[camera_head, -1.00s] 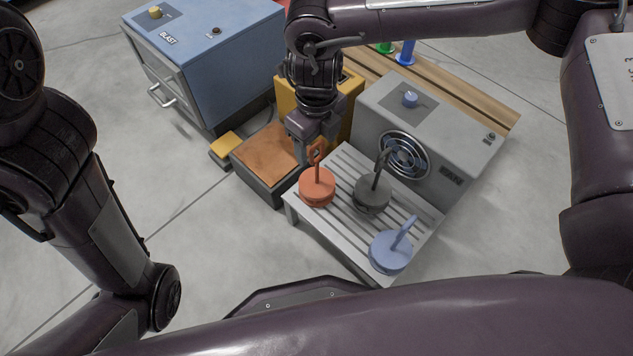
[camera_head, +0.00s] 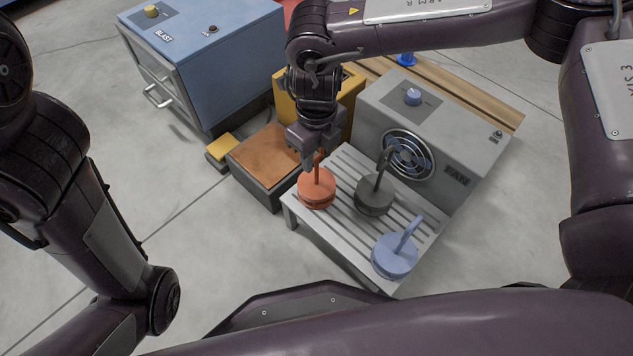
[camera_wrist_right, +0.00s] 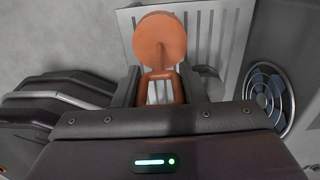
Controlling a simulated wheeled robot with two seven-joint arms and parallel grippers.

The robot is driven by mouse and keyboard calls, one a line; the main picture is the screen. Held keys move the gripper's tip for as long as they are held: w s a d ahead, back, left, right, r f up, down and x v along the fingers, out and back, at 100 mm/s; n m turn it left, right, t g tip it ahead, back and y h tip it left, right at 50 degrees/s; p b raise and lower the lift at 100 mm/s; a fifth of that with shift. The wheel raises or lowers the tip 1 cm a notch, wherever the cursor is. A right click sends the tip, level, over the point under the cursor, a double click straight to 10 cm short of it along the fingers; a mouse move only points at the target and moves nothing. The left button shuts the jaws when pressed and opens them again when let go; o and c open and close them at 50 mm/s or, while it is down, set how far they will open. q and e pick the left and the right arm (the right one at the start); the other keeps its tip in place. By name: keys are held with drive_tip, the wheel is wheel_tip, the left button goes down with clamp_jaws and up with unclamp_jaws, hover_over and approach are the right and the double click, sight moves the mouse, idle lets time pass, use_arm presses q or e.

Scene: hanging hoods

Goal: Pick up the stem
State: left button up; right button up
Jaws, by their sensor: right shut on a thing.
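An orange round hood (camera_head: 316,190) with an upright stem (camera_head: 317,172) and a looped handle stands on the slatted grey rack (camera_head: 345,254), at its left end. My right gripper (camera_head: 315,158) reaches down from above and is shut on the stem's handle. In the right wrist view, the orange loop (camera_wrist_right: 160,88) sits between the two fingers, with the orange disc (camera_wrist_right: 160,40) beyond it. The disc appears to rest on the slats. My left arm shows at the left, but its gripper is out of view.
A dark grey hood (camera_head: 375,196) and a blue hood (camera_head: 395,256), both with upright handles, stand to the right on the rack. A grey fan box (camera_head: 435,125) stands behind them. A brown-topped block (camera_head: 265,155), a yellow box (camera_head: 283,105) and a blue blast cabinet (camera_head: 215,75) lie left and behind.

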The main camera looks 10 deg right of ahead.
clamp_jaws()
drive_tip(key=shift+r, duration=0.1)
